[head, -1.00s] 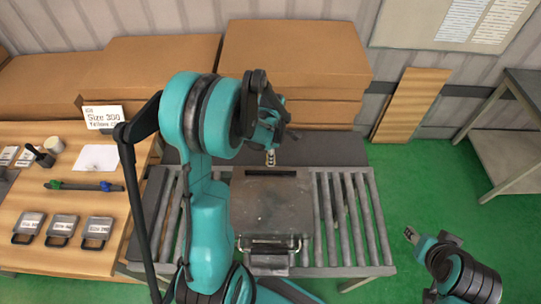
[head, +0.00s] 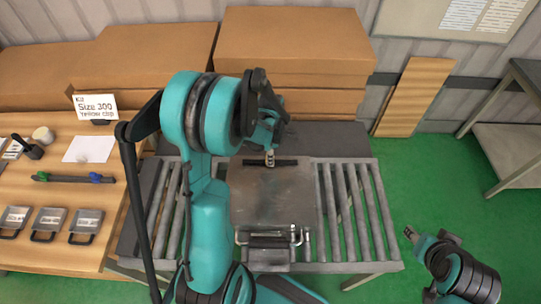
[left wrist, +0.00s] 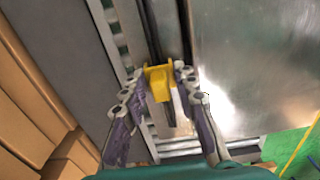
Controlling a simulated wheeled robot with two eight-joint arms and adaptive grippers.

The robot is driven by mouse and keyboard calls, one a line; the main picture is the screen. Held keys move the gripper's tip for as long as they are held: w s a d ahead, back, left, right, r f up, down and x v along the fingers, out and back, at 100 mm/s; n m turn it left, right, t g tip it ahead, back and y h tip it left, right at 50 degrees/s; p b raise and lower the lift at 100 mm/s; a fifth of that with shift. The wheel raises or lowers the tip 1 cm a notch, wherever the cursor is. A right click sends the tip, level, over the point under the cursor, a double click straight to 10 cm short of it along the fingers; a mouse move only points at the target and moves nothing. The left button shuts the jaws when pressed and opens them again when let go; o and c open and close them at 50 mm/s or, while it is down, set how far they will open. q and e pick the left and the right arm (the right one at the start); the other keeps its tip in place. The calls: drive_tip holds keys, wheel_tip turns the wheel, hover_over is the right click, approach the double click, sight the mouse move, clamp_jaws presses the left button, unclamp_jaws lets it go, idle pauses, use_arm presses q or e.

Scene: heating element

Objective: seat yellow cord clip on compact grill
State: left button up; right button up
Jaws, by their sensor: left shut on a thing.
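The compact grill (head: 272,205) is a flat grey metal box on the slatted conveyor, with a handle at its near edge and a dark slot along its far edge. My left gripper (head: 269,160) is at that far edge, by the slot. In the left wrist view, my left gripper (left wrist: 160,84) is shut on the yellow cord clip (left wrist: 159,81), which is beside the grill's metal surface (left wrist: 235,60). Whether the clip touches the grill is unclear. In the head view the clip is hidden. My right gripper (head: 411,234) is off to the right, away from the grill.
A wooden table (head: 50,268) at left holds metal plates with handles (head: 86,226), a dark bar with green and blue ends (head: 73,178), and a "Size 300 Yellow clip" sign (head: 95,107). Cardboard boxes (head: 290,50) stand behind the conveyor (head: 355,215).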

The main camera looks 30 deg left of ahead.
use_arm(q)
drive_tip(key=shift+f+b, duration=0.3)
idle(0.5)
drive_tip(key=o, duration=0.9)
wheel_tip(320, 180, up, 12)
idle(0.5)
drive_tip(key=s+d+m+t+b, duration=0.2)
drive_tip(key=s+d+m, duration=0.1)
drive_tip(key=m, duration=0.5)
drive_tip(key=s+d+m+t+b, duration=0.2)
drive_tip(key=s+d+m, duration=0.2)
drive_tip(key=m, duration=0.4)
drive_tip(key=s+d+f+m+t+b, duration=0.1)
drive_tip(key=s+d+m+t+b, duration=0.1)
drive_tip(key=m, duration=0.6)
drive_tip(key=shift+s+d+t, duration=0.3)
drive_tip(key=shift+s+d, duration=0.35)
drive_tip(key=shift+d, duration=0.25)
drive_tip(key=shift+s+d+t, duration=0.3)
drive_tip(key=shift+s+d, duration=0.3)
drive_tip(key=shift+d, duration=0.25)
